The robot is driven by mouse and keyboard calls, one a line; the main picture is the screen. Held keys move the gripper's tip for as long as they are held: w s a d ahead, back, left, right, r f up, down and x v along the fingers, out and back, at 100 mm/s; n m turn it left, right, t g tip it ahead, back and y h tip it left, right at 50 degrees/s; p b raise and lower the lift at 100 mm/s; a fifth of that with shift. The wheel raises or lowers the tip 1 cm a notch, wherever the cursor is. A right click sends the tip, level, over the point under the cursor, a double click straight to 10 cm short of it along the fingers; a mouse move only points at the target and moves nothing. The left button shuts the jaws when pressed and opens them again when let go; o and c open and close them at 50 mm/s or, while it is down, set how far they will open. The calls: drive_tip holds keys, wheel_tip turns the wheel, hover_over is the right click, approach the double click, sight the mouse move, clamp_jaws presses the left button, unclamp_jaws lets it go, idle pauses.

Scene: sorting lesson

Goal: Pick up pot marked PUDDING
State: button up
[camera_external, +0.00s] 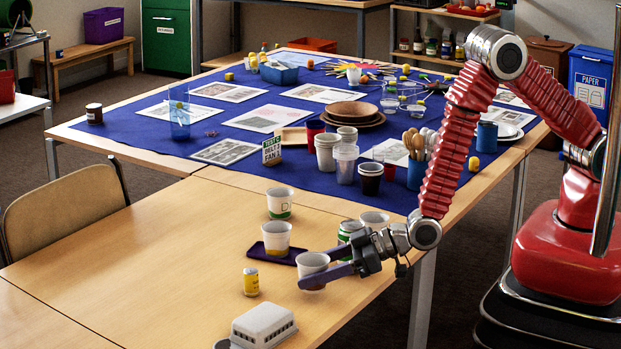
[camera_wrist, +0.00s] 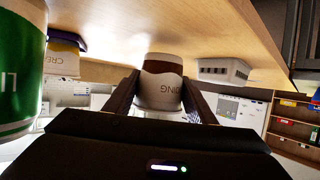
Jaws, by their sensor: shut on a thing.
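A white pot (camera_external: 312,265) is between the fingers of my gripper (camera_external: 322,270) at the front right of the bare wooden table. In the wrist view, which appears upside down, the pot (camera_wrist: 160,88) has a brown band and lettering ending in "DING"; the rest of the word is hidden. My gripper (camera_wrist: 160,105) is shut on this pot, one finger on each side. I cannot tell whether the pot touches the table.
A pot (camera_external: 277,232) stands on a purple tray (camera_external: 256,253); it reads "CREA" in the wrist view (camera_wrist: 62,60). The table's left side is clear.

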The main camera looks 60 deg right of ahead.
wheel_tip(320, 180, up, 8)
drive_tip(key=shift+f, duration=0.25)
